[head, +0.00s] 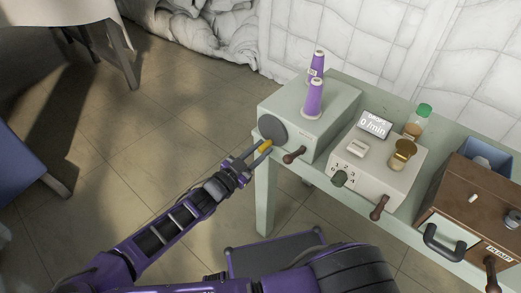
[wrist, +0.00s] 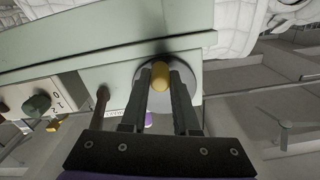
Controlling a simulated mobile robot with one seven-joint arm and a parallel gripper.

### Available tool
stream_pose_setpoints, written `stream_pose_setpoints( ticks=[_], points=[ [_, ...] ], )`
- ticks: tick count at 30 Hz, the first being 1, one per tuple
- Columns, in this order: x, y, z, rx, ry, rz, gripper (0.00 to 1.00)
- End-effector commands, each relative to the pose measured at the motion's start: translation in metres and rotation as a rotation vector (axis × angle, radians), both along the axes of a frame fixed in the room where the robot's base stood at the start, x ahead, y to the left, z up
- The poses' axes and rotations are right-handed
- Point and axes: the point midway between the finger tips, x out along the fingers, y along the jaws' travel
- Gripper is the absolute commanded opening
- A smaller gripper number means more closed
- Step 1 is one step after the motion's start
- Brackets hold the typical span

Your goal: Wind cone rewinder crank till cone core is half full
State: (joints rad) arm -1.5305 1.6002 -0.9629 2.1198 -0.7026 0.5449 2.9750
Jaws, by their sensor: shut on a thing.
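The cone rewinder (head: 322,112) is a pale green box on the bench, with a dark round disc (head: 272,130) on its front. A yellow knob (wrist: 160,76) sits on this disc, which looks grey in the wrist view (wrist: 194,82). My gripper (head: 263,148) is shut on the yellow knob, with one finger on each side of it. How full either core is, I cannot tell. A brown-handled lever (head: 294,156) sticks out right of the disc.
Right of the rewinder stands a pale box with a display (head: 374,124) reading 0 /min, a green knob (head: 340,179) and a brown handle (head: 379,208). A green-capped jar (head: 419,121) is behind it. A brown box (head: 470,205) is farther right.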

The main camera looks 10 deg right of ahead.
Motion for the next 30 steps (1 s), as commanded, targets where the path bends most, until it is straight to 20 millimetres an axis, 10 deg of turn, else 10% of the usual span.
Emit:
stream_pose_setpoints(
  ticks=[2,3,7,19,30],
  points=[
    [0.001,0.001,0.001,-0.003,-0.001,0.001,0.0],
    [0.001,0.001,0.001,-0.003,-0.001,0.001,0.36],
    [0.0,0.0,0.001,-0.002,0.0,0.001,0.59],
    [-0.004,0.007,0.0,0.001,0.002,0.002,0.59],
    [-0.05,0.072,0.001,0.002,0.001,0.006,0.59]
  ],
)
